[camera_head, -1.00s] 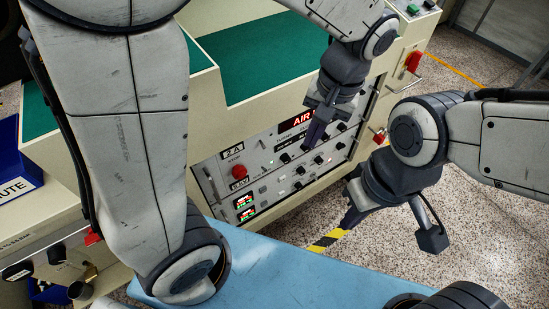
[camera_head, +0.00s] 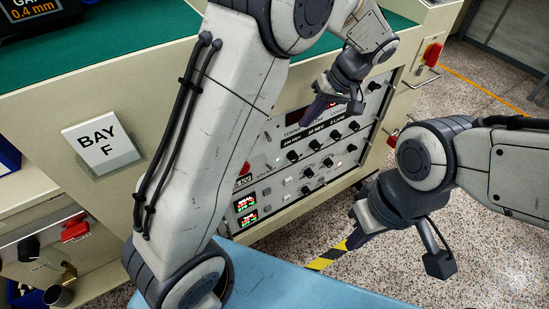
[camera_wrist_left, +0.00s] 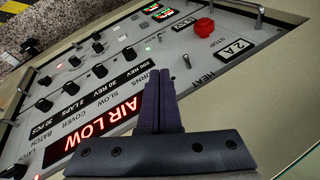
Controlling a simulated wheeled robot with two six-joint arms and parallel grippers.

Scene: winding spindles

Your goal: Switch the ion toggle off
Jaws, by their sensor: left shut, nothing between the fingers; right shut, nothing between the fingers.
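The control panel (camera_head: 275,186) is on the front of the cream bench and carries several knobs, small toggles and lit displays. My left gripper (camera_head: 318,112) is shut and empty in front of the panel's upper part. Its fingers (camera_wrist_left: 160,84) hide part of the panel near the AIR LOW display (camera_wrist_left: 103,125). My right gripper (camera_head: 362,236) is shut and empty, low in front of the bench.
A red STOP button (camera_wrist_left: 204,27) and metal handles stand out from the panel. A red switch (camera_head: 432,53) is at the bench's right end. A BAY F sign (camera_head: 103,143) is on the left. The speckled floor (camera_head: 490,260) at the right is open.

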